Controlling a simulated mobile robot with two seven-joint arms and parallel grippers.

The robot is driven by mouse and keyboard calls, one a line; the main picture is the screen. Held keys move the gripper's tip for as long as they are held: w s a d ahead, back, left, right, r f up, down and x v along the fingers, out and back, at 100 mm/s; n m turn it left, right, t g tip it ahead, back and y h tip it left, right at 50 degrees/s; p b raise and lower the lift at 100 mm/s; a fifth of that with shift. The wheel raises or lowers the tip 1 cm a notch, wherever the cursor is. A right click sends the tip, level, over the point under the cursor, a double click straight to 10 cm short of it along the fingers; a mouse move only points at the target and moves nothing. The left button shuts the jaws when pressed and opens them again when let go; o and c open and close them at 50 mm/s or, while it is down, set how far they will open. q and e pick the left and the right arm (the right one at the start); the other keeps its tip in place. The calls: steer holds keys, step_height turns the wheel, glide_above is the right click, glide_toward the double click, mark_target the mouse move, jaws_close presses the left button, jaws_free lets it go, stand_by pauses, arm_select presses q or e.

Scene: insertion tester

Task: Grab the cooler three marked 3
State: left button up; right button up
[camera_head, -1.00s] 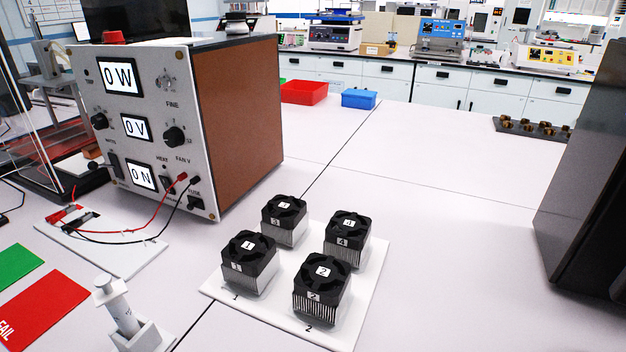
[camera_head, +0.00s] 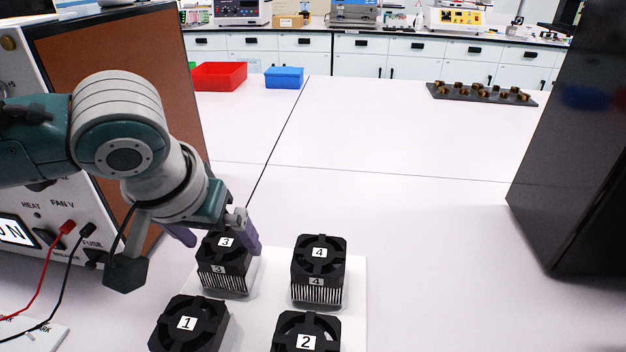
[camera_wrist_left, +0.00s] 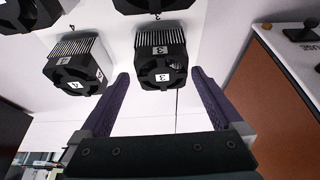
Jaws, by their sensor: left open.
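The cooler marked 3 (camera_head: 226,265) stands on the white board (camera_head: 257,285) at its far left corner, a black fan on a finned block. My left gripper (camera_head: 218,236) is open just above and behind it, with purple fingers at either side of its far top edge. In the left wrist view, cooler 3 (camera_wrist_left: 161,62) lies ahead, between the lines of the two open fingers (camera_wrist_left: 160,90). I cannot tell whether a finger touches it. My right gripper is not in view.
Cooler 4 (camera_head: 318,268) stands to the right of cooler 3. Cooler 1 (camera_head: 188,325) and cooler 2 (camera_head: 306,332) are in front. The power supply (camera_head: 120,60) stands at left behind my arm. A black box (camera_head: 560,150) is at right. The table's middle is clear.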

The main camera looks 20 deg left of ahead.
mark_target(223, 248)
arm_select(q)
steer(key=b+x, duration=0.2)
steer(key=x, duration=0.4)
steer(key=shift+a+f, duration=0.1)
steer(key=shift+f, duration=0.1)
steer(key=c, duration=1.3)
steer(key=shift+r, duration=0.1)
steer(key=shift+c, duration=0.6)
steer(key=shift+r, duration=0.1)
